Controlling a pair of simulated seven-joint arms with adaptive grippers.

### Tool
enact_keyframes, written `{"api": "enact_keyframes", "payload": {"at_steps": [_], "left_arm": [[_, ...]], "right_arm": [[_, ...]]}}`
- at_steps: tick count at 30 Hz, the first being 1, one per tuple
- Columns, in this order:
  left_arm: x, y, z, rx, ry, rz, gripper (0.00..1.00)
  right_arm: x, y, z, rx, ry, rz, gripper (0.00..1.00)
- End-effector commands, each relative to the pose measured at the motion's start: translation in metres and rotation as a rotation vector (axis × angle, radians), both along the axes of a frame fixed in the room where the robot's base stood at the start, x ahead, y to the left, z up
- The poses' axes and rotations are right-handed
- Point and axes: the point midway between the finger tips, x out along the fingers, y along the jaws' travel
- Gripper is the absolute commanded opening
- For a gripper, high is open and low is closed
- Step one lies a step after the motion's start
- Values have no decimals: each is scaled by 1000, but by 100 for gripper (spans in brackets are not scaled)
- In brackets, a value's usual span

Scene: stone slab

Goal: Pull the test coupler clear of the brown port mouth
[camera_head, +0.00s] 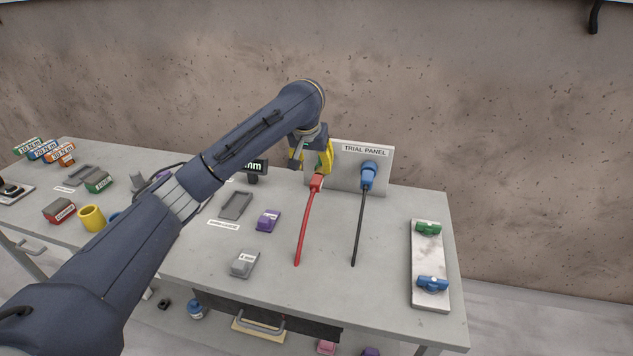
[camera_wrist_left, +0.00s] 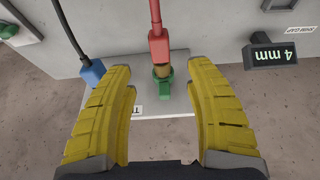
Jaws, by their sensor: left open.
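The red test coupler (camera_head: 316,183) on a red cable sits at the trial panel (camera_head: 347,174). In the left wrist view the red coupler (camera_wrist_left: 159,47) lines up with a brown port mouth (camera_wrist_left: 161,71), with a green part (camera_wrist_left: 162,86) behind it toward the panel. I cannot tell how deep the coupler sits. My left gripper (camera_head: 314,157) is at the panel above the coupler. In its wrist view the yellow fingers (camera_wrist_left: 160,75) are spread wide, on either side of the brown and green parts, touching neither. My right gripper is not in view.
A blue coupler (camera_head: 367,178) with a black cable is close by on the right side of the panel. A "4 mm" display (camera_wrist_left: 277,55) stands left of the panel. Purple (camera_head: 267,220) and grey (camera_head: 244,264) blocks lie in front. A white tray (camera_head: 427,262) is at right.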

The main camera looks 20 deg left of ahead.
Motion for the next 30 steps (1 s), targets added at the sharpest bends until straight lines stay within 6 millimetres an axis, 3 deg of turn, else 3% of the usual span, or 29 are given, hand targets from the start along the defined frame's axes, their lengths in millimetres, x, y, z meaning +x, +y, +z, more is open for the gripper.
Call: {"api": "enact_keyframes", "payload": {"at_steps": [6, 15, 30], "left_arm": [[13, 0, -36, -3, 4, 1, 54], [29, 1, -73, -2, 3, 1, 54], [38, 1, -94, -1, -1, 1, 54]], "right_arm": [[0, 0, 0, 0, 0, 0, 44], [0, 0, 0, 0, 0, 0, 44], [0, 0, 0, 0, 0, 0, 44]]}}
